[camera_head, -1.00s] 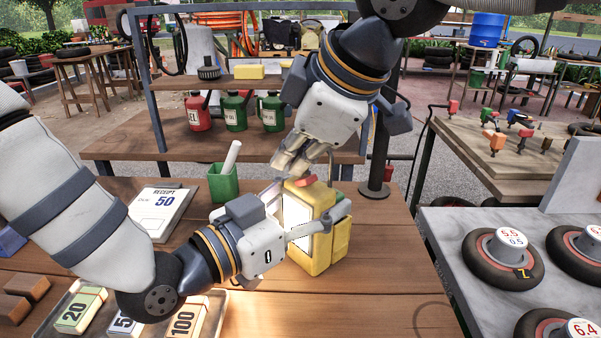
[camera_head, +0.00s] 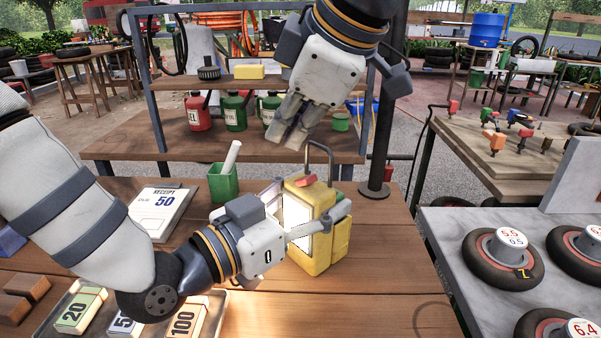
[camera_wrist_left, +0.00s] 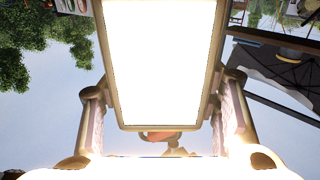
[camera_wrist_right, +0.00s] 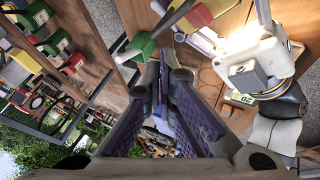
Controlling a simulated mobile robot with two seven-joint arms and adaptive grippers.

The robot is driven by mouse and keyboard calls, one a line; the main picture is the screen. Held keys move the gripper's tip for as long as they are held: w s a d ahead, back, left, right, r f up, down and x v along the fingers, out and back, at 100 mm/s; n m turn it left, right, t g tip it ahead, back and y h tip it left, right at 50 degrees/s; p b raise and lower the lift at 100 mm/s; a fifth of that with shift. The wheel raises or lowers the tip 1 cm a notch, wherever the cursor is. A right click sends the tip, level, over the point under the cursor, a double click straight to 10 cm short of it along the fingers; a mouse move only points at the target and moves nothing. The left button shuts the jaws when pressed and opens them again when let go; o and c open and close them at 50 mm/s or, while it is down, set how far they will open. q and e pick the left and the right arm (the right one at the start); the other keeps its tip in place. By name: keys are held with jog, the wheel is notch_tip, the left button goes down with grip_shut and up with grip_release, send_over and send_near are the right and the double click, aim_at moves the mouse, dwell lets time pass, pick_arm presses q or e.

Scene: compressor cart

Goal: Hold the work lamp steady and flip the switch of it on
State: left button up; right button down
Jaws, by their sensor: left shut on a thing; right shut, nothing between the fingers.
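The yellow work lamp (camera_head: 325,240) stands upright on the wooden bench, its front panel (camera_wrist_left: 165,60) glowing bright white. A red switch (camera_head: 306,181) sits on its top, beside the dark wire handle (camera_head: 320,150). My left gripper (camera_head: 312,212) is shut on the lamp body, with a finger on each side; the left wrist view shows both fingers flanking the panel. My right gripper (camera_head: 289,138) is shut and empty, above and behind the lamp, apart from the switch. Its closed fingers also show in the right wrist view (camera_wrist_right: 168,75).
A green cup (camera_head: 223,183) with a pale rod stands left of the lamp, near the receipt board (camera_head: 160,210). A tray (camera_head: 45,325) of numbered blocks lies in front. A dark post (camera_head: 385,120) rises behind. The bench right of the lamp is clear.

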jog(key=r, duration=0.3)
jog(key=shift+w+a, duration=0.2)
jog(key=shift+f, duration=0.1)
pick_arm(q)
jog(key=o, duration=1.7)
